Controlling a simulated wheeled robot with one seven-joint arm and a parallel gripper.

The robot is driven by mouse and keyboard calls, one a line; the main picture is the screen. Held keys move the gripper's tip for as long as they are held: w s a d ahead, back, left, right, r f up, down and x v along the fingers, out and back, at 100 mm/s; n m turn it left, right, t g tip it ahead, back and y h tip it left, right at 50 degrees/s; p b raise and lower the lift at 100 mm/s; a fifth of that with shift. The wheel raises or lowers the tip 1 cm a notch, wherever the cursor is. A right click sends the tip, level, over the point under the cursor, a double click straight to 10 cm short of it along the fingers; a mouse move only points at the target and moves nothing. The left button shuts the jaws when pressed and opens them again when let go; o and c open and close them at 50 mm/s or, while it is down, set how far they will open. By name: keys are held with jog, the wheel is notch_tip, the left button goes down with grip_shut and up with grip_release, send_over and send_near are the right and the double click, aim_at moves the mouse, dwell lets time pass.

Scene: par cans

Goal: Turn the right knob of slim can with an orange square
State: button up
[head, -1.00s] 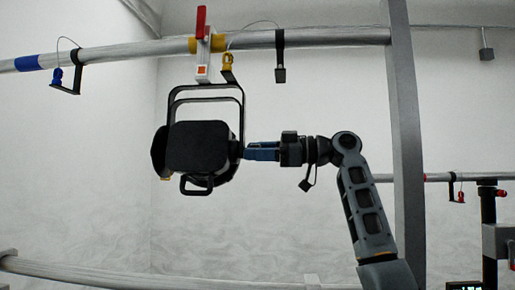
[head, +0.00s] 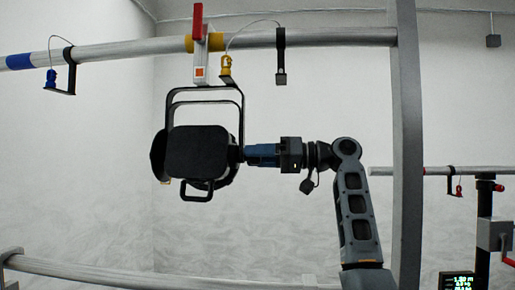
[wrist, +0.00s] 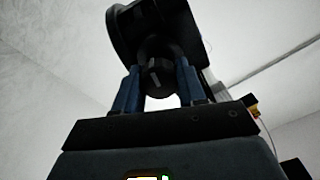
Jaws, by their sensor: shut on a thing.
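The slim can (head: 196,152) is a black lamp body hanging in a black yoke (head: 205,92) from the upper pipe. An orange square (head: 200,72) shows on the white clamp above it. My gripper (head: 247,155) reaches in from the right, at the can's right side. In the wrist view its two blue fingers (wrist: 156,88) stand on both sides of a dark round knob (wrist: 157,78) and are shut on it. The can (wrist: 150,20) shows behind the knob. In the head view the knob is mostly hidden by the fingers.
The upper pipe (head: 120,51) carries the can, with a black hook (head: 281,60) to its right and another hook with a blue connector (head: 52,78) to its left. A grey upright post (head: 407,150) stands right of my arm. A lower pipe (head: 90,272) runs along the front.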

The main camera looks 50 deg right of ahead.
jog(key=shift+r+m+p, duration=0.2)
jog(key=shift+m+p, duration=0.85)
jog(key=shift+m, duration=0.45)
jog(key=shift+d, duration=0.1)
jog(key=o, duration=1)
jog(key=shift+f, duration=0.15)
jog(key=shift+o, duration=0.2)
jog(key=b+v, duration=0.2)
jog(key=v, duration=0.5)
jog(key=shift+s+d, duration=0.25)
